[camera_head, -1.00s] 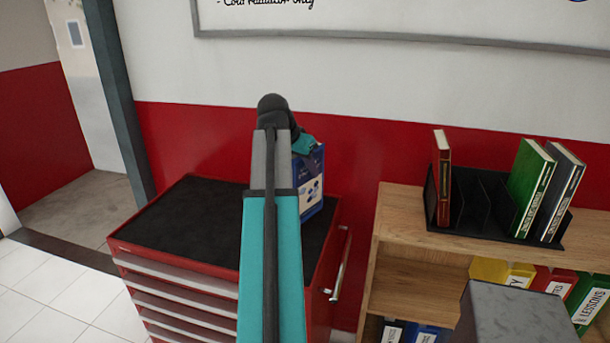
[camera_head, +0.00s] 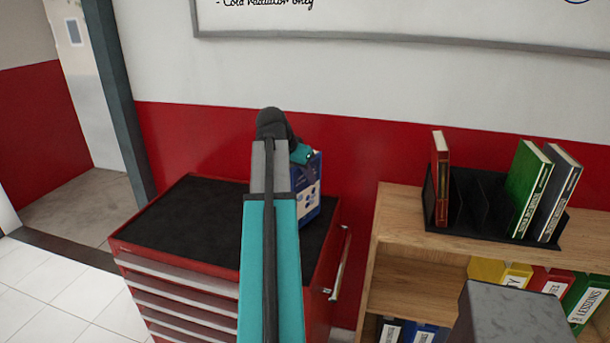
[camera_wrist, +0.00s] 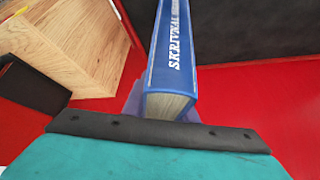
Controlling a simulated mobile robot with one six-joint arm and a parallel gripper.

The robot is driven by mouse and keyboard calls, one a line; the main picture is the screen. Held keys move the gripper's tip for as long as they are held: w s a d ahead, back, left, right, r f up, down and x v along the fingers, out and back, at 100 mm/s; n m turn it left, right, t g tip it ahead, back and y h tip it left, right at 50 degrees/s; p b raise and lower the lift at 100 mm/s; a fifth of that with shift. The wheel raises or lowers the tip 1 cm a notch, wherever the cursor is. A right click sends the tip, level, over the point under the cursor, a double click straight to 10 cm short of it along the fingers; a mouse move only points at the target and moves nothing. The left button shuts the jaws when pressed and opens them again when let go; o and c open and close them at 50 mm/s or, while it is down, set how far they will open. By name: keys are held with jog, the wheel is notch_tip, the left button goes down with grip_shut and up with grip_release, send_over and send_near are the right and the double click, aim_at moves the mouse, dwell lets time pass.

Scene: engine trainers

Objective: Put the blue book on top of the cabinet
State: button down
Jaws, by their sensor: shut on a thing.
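The blue book (camera_head: 311,192) is upright over the right part of the red cabinet's black top (camera_head: 185,225), partly hidden by my arm. Whether its lower edge touches the top cannot be told. My gripper (camera_head: 303,155) is shut on the book from above. In the wrist view the blue book (camera_wrist: 172,55) shows its lettered spine and page edges, held at my gripper (camera_wrist: 160,110). The fingertips are mostly hidden behind the wrist body and book.
A wooden shelf (camera_head: 410,225) stands right of the cabinet, with a black rack (camera_head: 470,228) holding a red book (camera_head: 441,180), a green book (camera_head: 527,185) and a dark book (camera_head: 560,192). Binders fill the shelf below. The left of the cabinet top is bare.

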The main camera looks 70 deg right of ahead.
jog(key=shift+f, duration=0.4)
jog(key=c, duration=1.4)
grip_release()
jog(key=shift+c, duration=0.2)
jog(key=shift+b+v, duration=1.15)
jog(key=shift+v, duration=4.95)
